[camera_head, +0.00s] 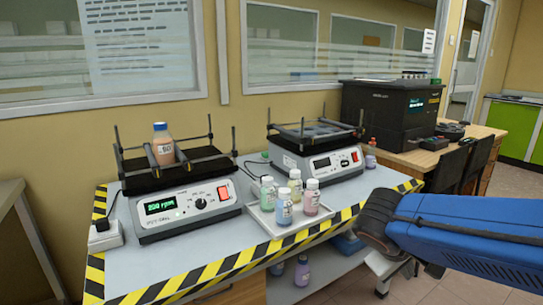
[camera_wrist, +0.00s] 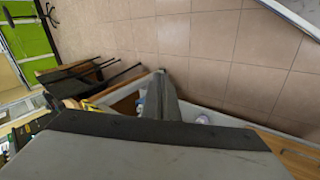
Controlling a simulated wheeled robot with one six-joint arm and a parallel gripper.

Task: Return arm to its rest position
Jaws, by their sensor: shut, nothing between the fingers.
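My blue arm (camera_head: 470,235) reaches in from the right edge in the head view, in front of the table's right end. Its dark rounded joint (camera_head: 378,222) is beside the striped table edge. My gripper (camera_wrist: 164,84) shows in the wrist view as a narrow grey finger shape beyond the broad grey wrist part. It is shut and empty. It points over the tiled floor and the table's side, apart from any object. I cannot make out the gripper clearly in the head view.
A shaker (camera_head: 188,210) with an orange-brown bottle (camera_head: 163,150) stands left on the table (camera_head: 190,262). A second shaker (camera_head: 318,160) and a white tray (camera_head: 262,222) of small bottles stand right of it. A black machine (camera_head: 388,112) is behind. Open floor (camera_wrist: 215,45) shows in the wrist view.

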